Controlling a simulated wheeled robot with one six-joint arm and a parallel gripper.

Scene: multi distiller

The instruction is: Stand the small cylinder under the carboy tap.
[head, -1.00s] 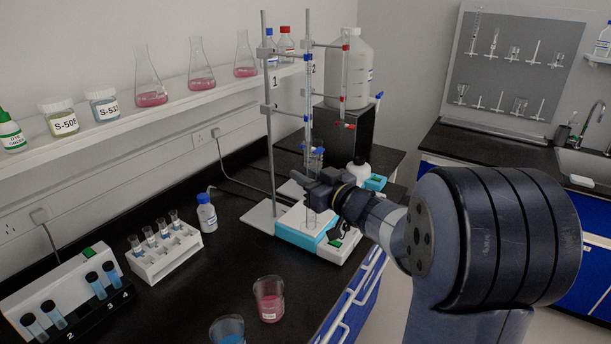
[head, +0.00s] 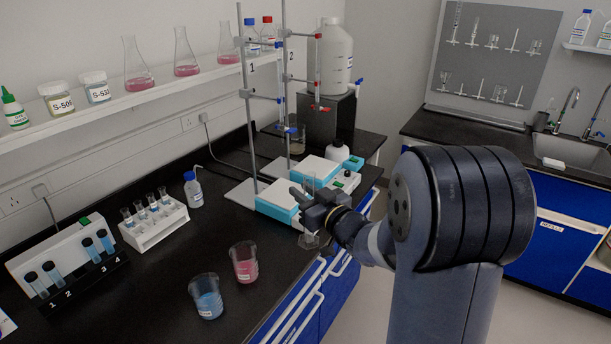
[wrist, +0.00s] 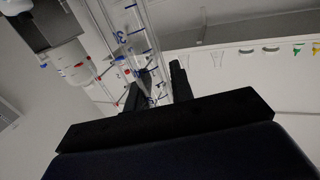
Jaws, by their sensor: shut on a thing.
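My gripper (head: 314,212) is shut on the small cylinder. The clear glass tube (head: 309,184) of the cylinder rises above the jaws, and its foot (head: 309,241) shows below them, near the bench's front edge. It looks roughly upright. In the wrist view, blue-marked clear glass (wrist: 135,40) runs up from between the fingers (wrist: 155,90). The white carboy (head: 334,58) stands on a black block (head: 325,118) at the back of the bench, well beyond my gripper. A blue piece (head: 359,83) at its lower right looks like the tap.
Two burette stands (head: 247,100) and white-and-teal stirrers (head: 277,203) stand between my gripper and the carboy. Pink (head: 244,262) and blue (head: 206,296) beakers stand at front left. The bench right of the block (head: 367,143) looks clear.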

